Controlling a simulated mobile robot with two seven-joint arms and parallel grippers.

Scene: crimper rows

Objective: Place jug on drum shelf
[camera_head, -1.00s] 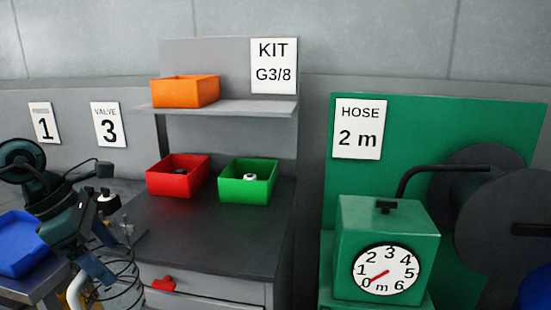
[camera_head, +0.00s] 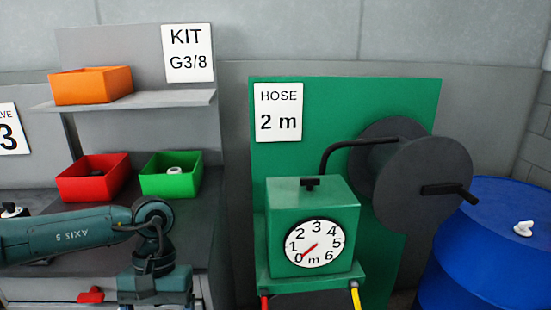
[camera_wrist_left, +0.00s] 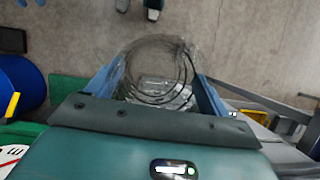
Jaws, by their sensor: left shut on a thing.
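A blue drum (camera_head: 485,262) stands at the right with a white fitting (camera_head: 523,228) on top. It also shows at the left of the wrist view (camera_wrist_left: 24,80). I cannot pick out a separate drum shelf. My right gripper is not in view.
The green hose station stands mid-picture, with a dial box (camera_head: 310,195) and a dark reel (camera_head: 415,185) sticking out. The kit bench holds a red bin (camera_head: 93,185) and a green bin (camera_head: 171,185); an orange bin (camera_head: 91,86) is on its shelf (camera_head: 180,101).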

